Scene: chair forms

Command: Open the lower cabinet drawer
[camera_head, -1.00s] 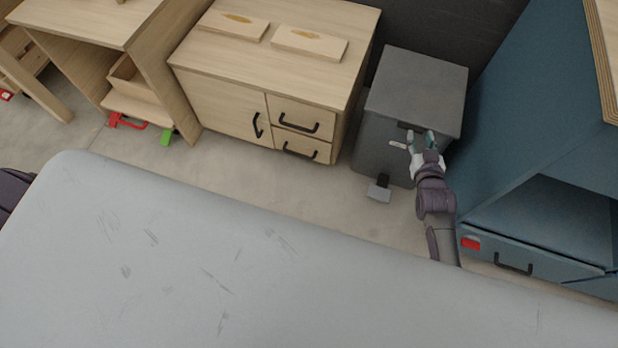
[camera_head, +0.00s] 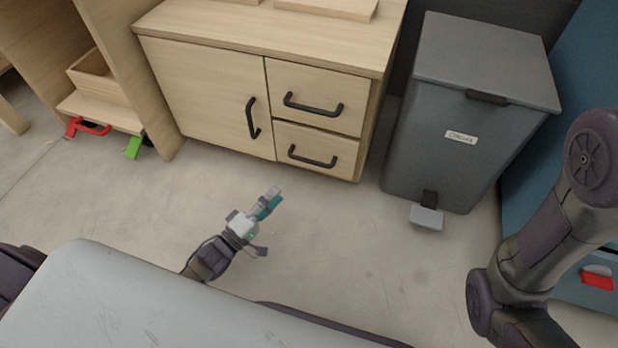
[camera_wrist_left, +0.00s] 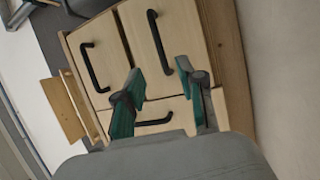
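The light wooden cabinet (camera_head: 225,28) has a door on its left and two stacked drawers on its right. The lower drawer (camera_head: 342,151) is closed, and its black handle (camera_head: 312,158) runs sideways. The upper drawer (camera_head: 345,89) is also closed. My left gripper (camera_head: 273,202) is in front of and below the drawers, apart from them. In the left wrist view the picture is turned sideways; the teal fingers of my left gripper (camera_wrist_left: 160,68) are spread and empty. The lower drawer's handle (camera_wrist_left: 159,42) shows ahead of them. My right gripper is out of view.
A grey pedal bin (camera_head: 455,110) stands right of the cabinet, with a blue cabinet (camera_head: 568,175) beyond. My right arm fills the right side. A wooden unit with red and green clips (camera_head: 133,148) is at left. Bare floor (camera_head: 340,230) lies before the cabinet.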

